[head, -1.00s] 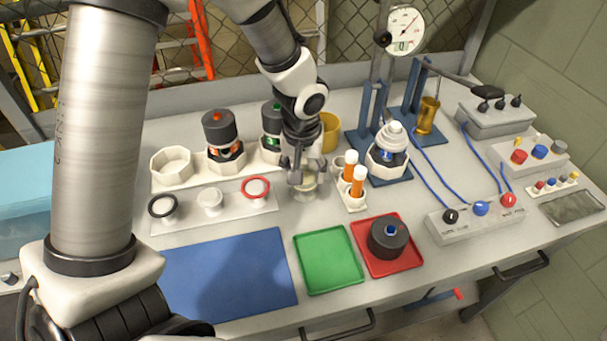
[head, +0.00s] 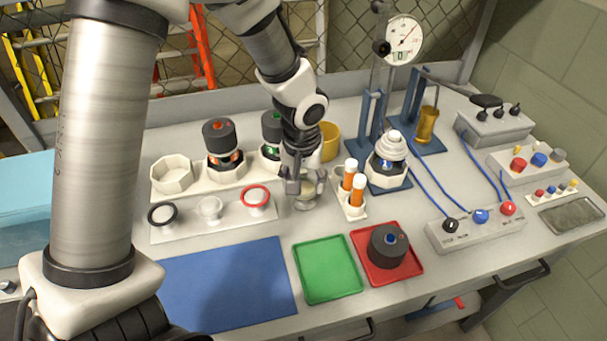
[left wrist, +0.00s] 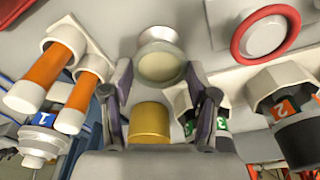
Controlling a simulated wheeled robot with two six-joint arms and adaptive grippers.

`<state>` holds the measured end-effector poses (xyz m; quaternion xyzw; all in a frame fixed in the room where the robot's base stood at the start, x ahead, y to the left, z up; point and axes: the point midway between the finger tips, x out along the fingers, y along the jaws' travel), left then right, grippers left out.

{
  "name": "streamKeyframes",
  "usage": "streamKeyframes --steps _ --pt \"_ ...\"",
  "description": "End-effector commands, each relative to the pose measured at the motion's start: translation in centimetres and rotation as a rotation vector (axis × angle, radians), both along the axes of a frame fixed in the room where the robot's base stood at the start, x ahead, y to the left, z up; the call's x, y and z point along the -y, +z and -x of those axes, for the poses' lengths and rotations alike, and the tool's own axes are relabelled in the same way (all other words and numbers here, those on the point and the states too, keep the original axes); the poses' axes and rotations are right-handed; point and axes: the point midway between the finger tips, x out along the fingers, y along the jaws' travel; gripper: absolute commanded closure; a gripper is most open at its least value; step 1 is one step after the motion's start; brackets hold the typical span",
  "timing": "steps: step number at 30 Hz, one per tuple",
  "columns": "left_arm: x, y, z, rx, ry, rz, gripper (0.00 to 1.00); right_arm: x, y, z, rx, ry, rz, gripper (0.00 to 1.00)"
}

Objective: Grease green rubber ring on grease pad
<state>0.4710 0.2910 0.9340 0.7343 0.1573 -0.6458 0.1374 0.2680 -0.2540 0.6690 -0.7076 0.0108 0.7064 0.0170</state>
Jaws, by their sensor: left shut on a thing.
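My left gripper (head: 306,186) points down at a pale round pedestal (head: 305,203), which I take for the grease pad. In the left wrist view, the two fingertips of my left gripper (left wrist: 158,72) stand apart at either side of the pedestal's pale yellowish face (left wrist: 160,68). In the ring rack, the middle post (head: 210,207) is bare, between a black ring (head: 163,215) and a red ring (head: 255,196). My right gripper is not in view.
Orange-filled tubes (head: 357,190) stand in a rack close to the right of the gripper. Behind it are a yellow cup (head: 329,142) and thrusters in white holders (head: 226,168). A blue mat (head: 228,283), a green tray (head: 328,268) and a red tray (head: 410,270) lie in front.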

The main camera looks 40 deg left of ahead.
Motion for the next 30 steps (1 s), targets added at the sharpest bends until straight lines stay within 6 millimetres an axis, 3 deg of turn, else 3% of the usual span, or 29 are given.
streamKeyframes --steps 6,16,30 --pt "0.0 0.1 0.0 0.001 -0.137 0.001 0.58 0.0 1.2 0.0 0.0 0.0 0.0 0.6" --pt "0.0 0.2 -0.1 0.003 -0.147 -0.001 0.58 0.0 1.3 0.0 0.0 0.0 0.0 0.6" --pt "0.0 4.9 -0.1 0.004 -0.146 -0.001 0.58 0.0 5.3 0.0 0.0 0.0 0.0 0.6"
